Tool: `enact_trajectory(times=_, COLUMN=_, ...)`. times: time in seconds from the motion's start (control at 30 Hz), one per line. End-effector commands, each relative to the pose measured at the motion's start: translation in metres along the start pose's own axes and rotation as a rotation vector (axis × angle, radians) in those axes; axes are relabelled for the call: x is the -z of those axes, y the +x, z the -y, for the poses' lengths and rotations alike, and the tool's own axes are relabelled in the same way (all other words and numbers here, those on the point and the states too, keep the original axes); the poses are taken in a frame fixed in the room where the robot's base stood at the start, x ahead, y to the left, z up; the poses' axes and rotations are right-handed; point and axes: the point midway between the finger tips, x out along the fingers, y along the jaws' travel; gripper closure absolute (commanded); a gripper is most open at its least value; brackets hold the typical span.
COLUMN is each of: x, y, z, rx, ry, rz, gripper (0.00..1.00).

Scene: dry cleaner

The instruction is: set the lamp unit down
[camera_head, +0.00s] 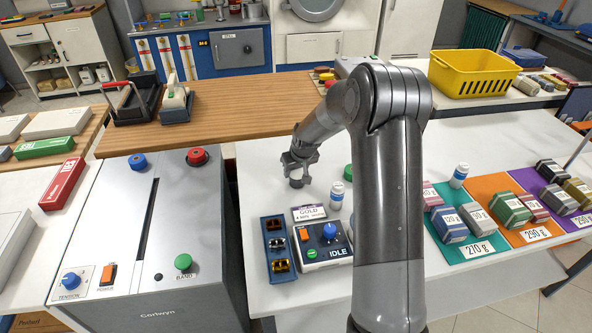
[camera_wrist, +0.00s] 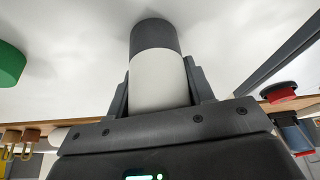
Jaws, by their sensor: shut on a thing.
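The lamp unit (camera_wrist: 158,80) is a cylinder with a pale grey body and a dark end. My gripper (camera_head: 299,168) is shut on it, with one finger on each side of the pale part in the wrist view. In the head view the lamp unit (camera_head: 296,182) hangs mostly hidden under my gripper, over the left part of the white table (camera_head: 262,168). Its dark end points at the white surface and lies very near it; I cannot tell whether they touch.
The control box (camera_head: 322,247) and a blue tray (camera_head: 266,222) are in front. A wooden counter (camera_head: 235,103) lies behind.

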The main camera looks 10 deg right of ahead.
Motion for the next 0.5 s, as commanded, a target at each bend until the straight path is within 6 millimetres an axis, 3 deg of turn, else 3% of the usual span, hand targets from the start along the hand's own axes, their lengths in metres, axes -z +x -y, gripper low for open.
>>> enact_trajectory(times=0.33, x=-0.0011, y=0.0035, z=-0.0002, rx=-0.001, ry=0.0, rz=-0.001, gripper=0.77)
enact_trajectory(times=0.37, x=-0.0014, y=0.004, z=-0.0002, rx=-0.001, ry=0.0, rz=-0.001, gripper=0.51)
enact_trajectory(times=0.5, x=-0.0012, y=0.0035, z=-0.0002, rx=-0.001, ry=0.0, rz=-0.001, gripper=0.4)
